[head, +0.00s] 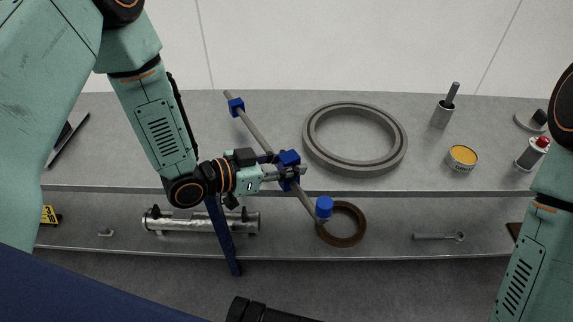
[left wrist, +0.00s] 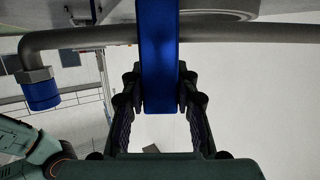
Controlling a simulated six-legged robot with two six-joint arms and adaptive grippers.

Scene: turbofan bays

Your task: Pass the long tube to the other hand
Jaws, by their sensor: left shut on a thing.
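The long tube (head: 254,132) is a thin grey pipe with a blue collar near its far end, a blue block in its middle and a blue cap (head: 323,207) at its near end. It slants from upper left to lower right. My left gripper (head: 289,172) is shut on its middle blue block. In the left wrist view, the block (left wrist: 158,55) is between the fingers (left wrist: 160,95), the tube crosses behind it, and the bent end with the blue cap (left wrist: 41,92) is at left. My right arm shows at the right edge, but its gripper is out of view.
On the grey bench stand a large grey ring (head: 314,151), a cup with a tool (head: 442,113), a yellow-topped can (head: 462,160) and a red-topped bottle (head: 532,155). The lower shelf holds a brown ring (head: 356,236), a wrench (head: 438,237) and a silver cylinder (head: 190,222).

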